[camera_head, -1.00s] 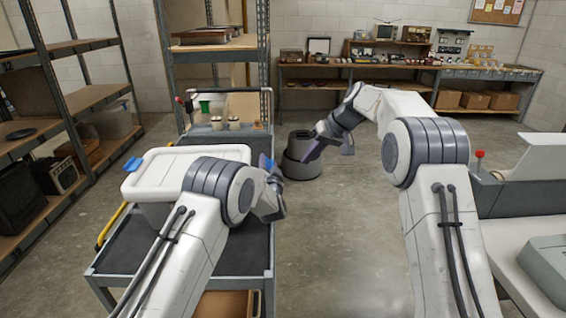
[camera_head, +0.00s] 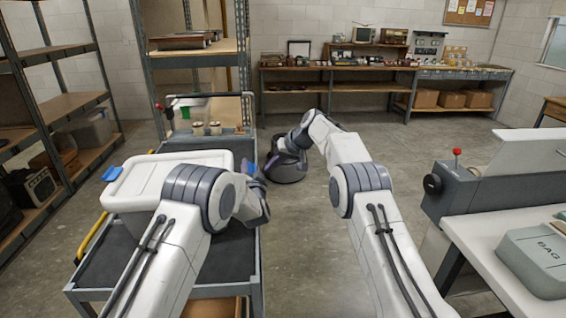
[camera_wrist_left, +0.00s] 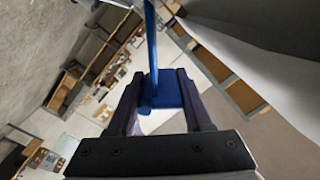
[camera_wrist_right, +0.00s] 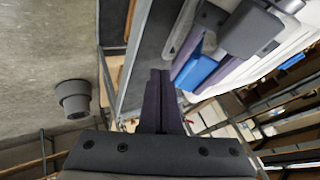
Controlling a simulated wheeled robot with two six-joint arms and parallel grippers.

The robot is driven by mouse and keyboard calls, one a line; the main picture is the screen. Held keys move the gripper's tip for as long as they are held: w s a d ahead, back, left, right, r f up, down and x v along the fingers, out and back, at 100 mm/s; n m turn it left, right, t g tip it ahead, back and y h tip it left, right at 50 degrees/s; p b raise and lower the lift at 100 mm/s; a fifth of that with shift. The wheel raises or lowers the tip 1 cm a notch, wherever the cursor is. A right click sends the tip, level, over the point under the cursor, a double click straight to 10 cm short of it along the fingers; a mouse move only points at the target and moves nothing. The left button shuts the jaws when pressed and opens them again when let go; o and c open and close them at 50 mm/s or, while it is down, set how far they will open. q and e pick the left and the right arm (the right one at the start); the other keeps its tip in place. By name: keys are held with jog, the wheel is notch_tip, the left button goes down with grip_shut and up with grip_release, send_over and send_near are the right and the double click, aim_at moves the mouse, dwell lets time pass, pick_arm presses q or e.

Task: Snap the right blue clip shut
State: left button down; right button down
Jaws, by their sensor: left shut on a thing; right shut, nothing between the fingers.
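The white lidded box (camera_head: 150,190) stands on a cart. Its left blue clip (camera_head: 112,174) shows at the lid's left end. The right blue clip (camera_head: 249,166) shows at the box's right end, partly hidden by my left wrist. My left gripper (camera_wrist_left: 165,98) is shut on this clip, whose blue block (camera_wrist_left: 168,88) sits between the fingers, with a thin blue strip running up from it. The clip also shows in the right wrist view (camera_wrist_right: 198,71), beside the left fingers. My right gripper (camera_head: 273,161) is shut and empty, apart from the clip; its fingers show together in its wrist view (camera_wrist_right: 160,75).
The cart (camera_head: 100,265) has a dark top and a shelf beneath. A dark round bin (camera_head: 287,168) stands on the floor behind my right gripper. A bench (camera_head: 505,225) with a grey case (camera_head: 535,262) is at right. Open floor (camera_head: 390,150) lies between.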

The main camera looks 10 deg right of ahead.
pick_arm(q)
jog(key=shift+d, duration=0.1)
pick_arm(e)
jog(key=shift+s+a+r, duration=0.1)
jog(key=shift+a+r, duration=0.1)
jog(key=shift+a, duration=0.8)
pick_arm(q)
jog(key=shift+c, duration=1.5)
grip_release()
pick_arm(e)
jog(key=shift+a+r, duration=0.3)
jog(key=shift+a, duration=0.3)
pick_arm(q)
jog(key=shift+s, duration=0.1)
